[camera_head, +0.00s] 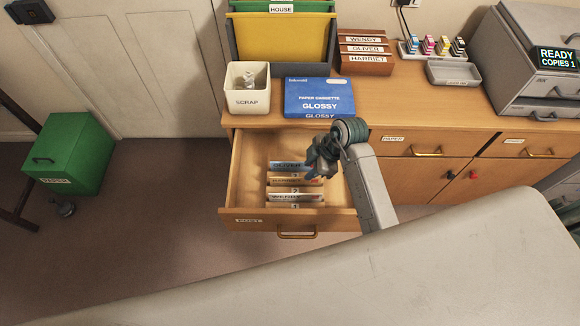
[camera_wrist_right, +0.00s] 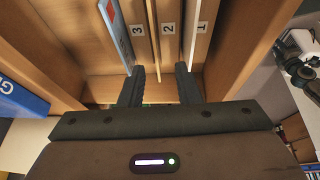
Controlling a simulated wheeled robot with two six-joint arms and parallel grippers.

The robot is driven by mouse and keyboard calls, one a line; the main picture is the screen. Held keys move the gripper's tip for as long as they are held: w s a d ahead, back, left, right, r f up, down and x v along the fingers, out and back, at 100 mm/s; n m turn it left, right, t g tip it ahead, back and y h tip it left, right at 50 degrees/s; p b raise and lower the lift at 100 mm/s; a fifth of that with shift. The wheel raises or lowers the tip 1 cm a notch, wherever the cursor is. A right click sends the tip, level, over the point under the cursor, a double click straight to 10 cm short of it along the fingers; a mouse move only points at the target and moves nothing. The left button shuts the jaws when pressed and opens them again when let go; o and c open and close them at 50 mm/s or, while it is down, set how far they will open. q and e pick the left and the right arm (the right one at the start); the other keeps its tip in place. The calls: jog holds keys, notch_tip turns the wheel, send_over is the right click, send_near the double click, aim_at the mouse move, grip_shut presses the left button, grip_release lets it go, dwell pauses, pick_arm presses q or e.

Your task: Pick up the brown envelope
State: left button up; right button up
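The brown envelope (camera_head: 290,181) stands upright in the open drawer, between a blue one (camera_head: 285,166) behind it and a pale one (camera_head: 290,198) in front. In the right wrist view its thin tan edge (camera_wrist_right: 155,40) runs between the number 3 and number 2 labels. My right gripper (camera_head: 318,172) is over the drawer at the row's right side. In the wrist view the right gripper (camera_wrist_right: 160,80) is open, one finger on each side of the tan edge; contact cannot be told. My left gripper is not in view.
The drawer (camera_head: 240,190) has wooden walls close around the row. A blue glossy paper box (camera_head: 318,97) and a white scrap bin (camera_head: 247,88) stand on the bureau top above it. A green box (camera_head: 70,155) is on the left. Floor in front is clear.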

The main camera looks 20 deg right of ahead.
aim_at(297, 178)
jog(key=shift+w+a+f, duration=0.25)
jog(key=shift+w+f, duration=0.35)
jog(key=shift+f, duration=0.1)
jog(key=x, duration=0.3)
jog(key=shift+s+a, duration=0.1)
jog(key=shift+s, duration=0.2)
jog(key=shift+w+a+f+p, duration=0.25)
jog(key=shift+f+p, duration=0.1)
jog(key=shift+f, duration=0.25)
jog(key=x, duration=0.3)
jog(key=shift+w+f+p, duration=0.1)
jog(key=shift+f+p, duration=0.15)
jog(key=shift+p, duration=0.1)
jog(key=shift+w+a+f, duration=0.15)
jog(key=shift+a+f, duration=0.1)
jog(key=shift+f, duration=0.35)
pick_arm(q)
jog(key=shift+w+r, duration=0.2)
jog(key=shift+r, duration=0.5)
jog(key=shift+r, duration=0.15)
pick_arm(e)
jog(key=shift+f, duration=0.2)
jog(key=shift+c, duration=0.2)
